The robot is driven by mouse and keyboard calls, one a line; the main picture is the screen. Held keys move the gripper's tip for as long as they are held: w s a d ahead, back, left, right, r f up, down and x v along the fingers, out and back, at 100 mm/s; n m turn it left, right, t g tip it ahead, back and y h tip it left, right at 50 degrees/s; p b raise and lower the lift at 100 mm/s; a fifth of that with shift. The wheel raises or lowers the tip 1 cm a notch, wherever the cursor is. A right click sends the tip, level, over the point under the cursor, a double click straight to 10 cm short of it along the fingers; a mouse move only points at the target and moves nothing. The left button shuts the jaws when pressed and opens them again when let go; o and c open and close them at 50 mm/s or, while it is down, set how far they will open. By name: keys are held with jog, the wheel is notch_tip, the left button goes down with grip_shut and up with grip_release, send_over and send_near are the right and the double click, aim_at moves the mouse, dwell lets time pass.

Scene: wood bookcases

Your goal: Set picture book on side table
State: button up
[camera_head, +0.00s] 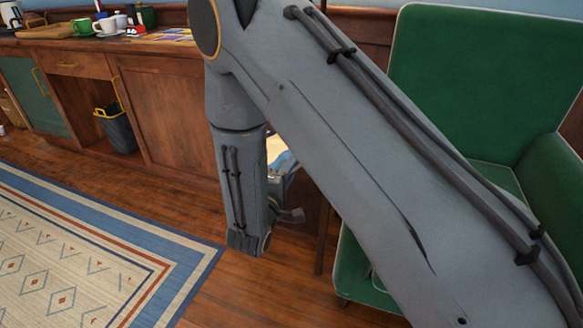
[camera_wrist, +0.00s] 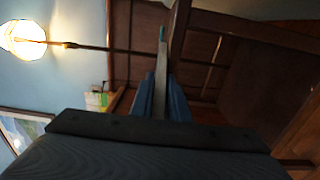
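My gripper (camera_wrist: 160,98) shows in the wrist view with its two blue fingers close together on a thin grey-brown slab (camera_wrist: 161,65). The slab is seen edge-on, has a teal tip, and looks like the picture book; its cover is hidden. In the head view my gripper (camera_head: 284,172) is mostly behind my arm, and the book cannot be made out. A dark wooden piece, apparently the side table (camera_wrist: 180,32), lies just beyond the slab in the sideways wrist view. The slab appears near its top edge; I cannot tell whether they touch.
A green armchair (camera_head: 487,75) stands at right, partly behind my arm. A wooden cabinet (camera_head: 165,105) with mugs on top runs along the back left. A patterned rug (camera_head: 75,265) covers the left floor. A lit lamp (camera_wrist: 24,38) shows in the wrist view.

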jog(key=o, duration=0.3)
jog(key=shift+r, duration=0.1)
